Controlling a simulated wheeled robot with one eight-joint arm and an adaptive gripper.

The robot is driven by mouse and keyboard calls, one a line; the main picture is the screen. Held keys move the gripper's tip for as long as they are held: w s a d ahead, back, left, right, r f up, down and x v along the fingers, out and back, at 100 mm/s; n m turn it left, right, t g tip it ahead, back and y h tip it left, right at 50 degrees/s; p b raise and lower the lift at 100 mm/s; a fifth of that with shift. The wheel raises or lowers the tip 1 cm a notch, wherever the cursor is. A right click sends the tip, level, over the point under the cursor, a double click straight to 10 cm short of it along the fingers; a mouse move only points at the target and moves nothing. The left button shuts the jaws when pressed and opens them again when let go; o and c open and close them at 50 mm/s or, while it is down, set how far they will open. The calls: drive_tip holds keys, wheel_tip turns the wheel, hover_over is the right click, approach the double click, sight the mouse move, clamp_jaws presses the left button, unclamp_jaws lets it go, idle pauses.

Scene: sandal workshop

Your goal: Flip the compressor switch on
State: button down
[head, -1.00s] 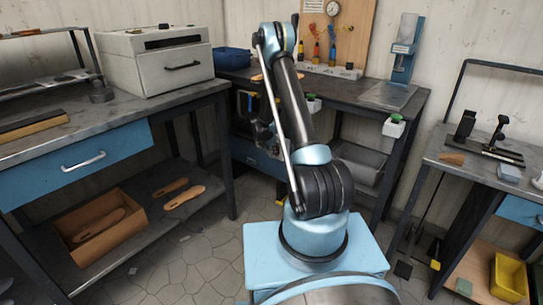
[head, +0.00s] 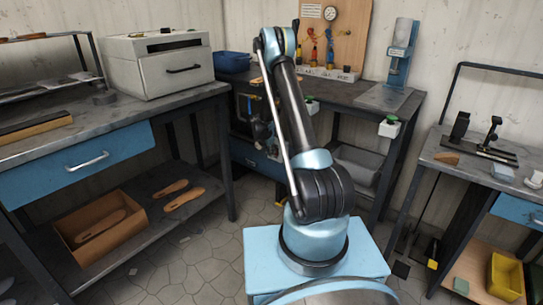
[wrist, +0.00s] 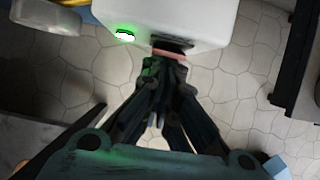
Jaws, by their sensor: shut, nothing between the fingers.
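In the wrist view, a pale box (wrist: 190,18) fills the top middle, with a lit green light (wrist: 125,35) on its near side. A small reddish switch-like part (wrist: 172,52) shows at the box's edge, right at my fingertips. My gripper (wrist: 165,68) is shut and empty, its tips at or very near that part; I cannot tell whether they touch. The tips partly cover the part, so its position is unclear. Green light falls on the fingers. In the head view, my gripper (head: 262,132) is small and partly hidden behind my arm, under the back bench.
The back bench (head: 350,92) stands above the gripper area, with green-buttoned boxes (head: 389,126) on its front edge. The left bench (head: 190,97) has a leg close by. A grey bin (head: 357,165) sits beneath the back bench.

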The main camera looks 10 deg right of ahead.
drive_tip(key=s+a+r, duration=0.7)
drive_tip(key=r, duration=0.1)
drive_tip(key=shift+s+a, duration=0.15)
drive_tip(key=shift+a, duration=0.05)
idle(0.5)
